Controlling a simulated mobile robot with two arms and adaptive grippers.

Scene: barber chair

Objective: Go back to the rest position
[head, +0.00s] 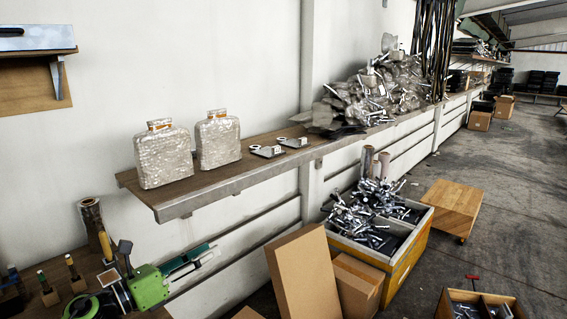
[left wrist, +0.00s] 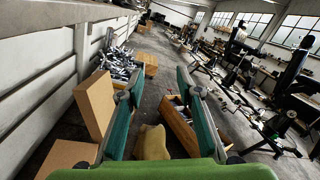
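My left gripper (head: 207,253) is in the lower left of the head view, with a green body and teal fingers. It points right, in front of the white wall and below the wooden shelf. In the left wrist view the two teal fingers of the left gripper (left wrist: 155,73) stand wide apart with nothing held between them. My right gripper is not in view.
Two wrapped packages (head: 163,155) and small metal brackets (head: 267,151) sit on the wall shelf (head: 224,183). Cardboard boxes (head: 303,274) and a crate of metal parts (head: 417,252) stand below. A wooden block (head: 452,207) is on the floor (head: 505,185), which is clear farther right.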

